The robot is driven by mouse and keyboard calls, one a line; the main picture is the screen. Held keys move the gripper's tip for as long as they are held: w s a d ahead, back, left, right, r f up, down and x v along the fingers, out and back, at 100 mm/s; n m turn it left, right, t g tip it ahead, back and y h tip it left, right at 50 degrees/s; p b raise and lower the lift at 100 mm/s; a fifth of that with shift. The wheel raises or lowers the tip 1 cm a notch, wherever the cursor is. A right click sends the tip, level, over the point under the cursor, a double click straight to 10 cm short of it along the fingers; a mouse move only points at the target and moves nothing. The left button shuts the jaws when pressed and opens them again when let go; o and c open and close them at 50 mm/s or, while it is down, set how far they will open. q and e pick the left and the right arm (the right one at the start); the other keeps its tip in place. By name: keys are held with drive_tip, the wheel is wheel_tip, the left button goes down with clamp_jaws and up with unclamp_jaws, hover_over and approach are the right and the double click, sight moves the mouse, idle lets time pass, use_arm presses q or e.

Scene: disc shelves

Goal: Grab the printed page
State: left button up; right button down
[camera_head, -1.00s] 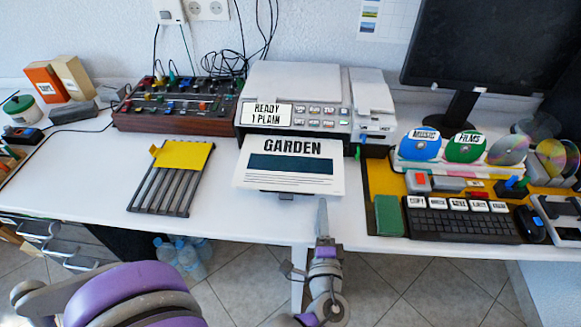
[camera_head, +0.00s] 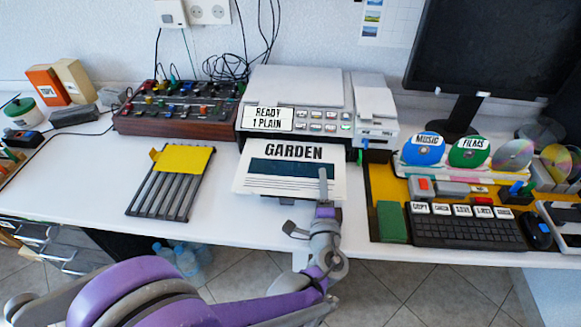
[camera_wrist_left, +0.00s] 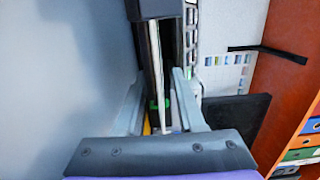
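The printed page (camera_head: 290,182), headed GARDEN with a dark band under the title, lies at the front of the printer (camera_head: 293,88). My left gripper (camera_head: 323,173) is at the page's front right part, and its upper finger overlaps the page in the head view. In the left wrist view, the two fingers of my left gripper (camera_wrist_left: 160,85) stand apart. The page (camera_wrist_left: 154,55) shows there edge-on as a thin white strip between them. I cannot tell whether a finger touches it. My right gripper is out of view.
A slotted rack (camera_head: 168,192) with a yellow sheet stands to the left, and a mixer box (camera_head: 172,125) behind it. A keyboard (camera_head: 465,232), a green block (camera_head: 391,222) and several discs lie to the right. The table between rack and page is clear.

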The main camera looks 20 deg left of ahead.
use_arm(q)
drive_tip(key=shift+c, duration=0.3)
clamp_jaws()
drive_tip(key=shift+r, duration=0.1)
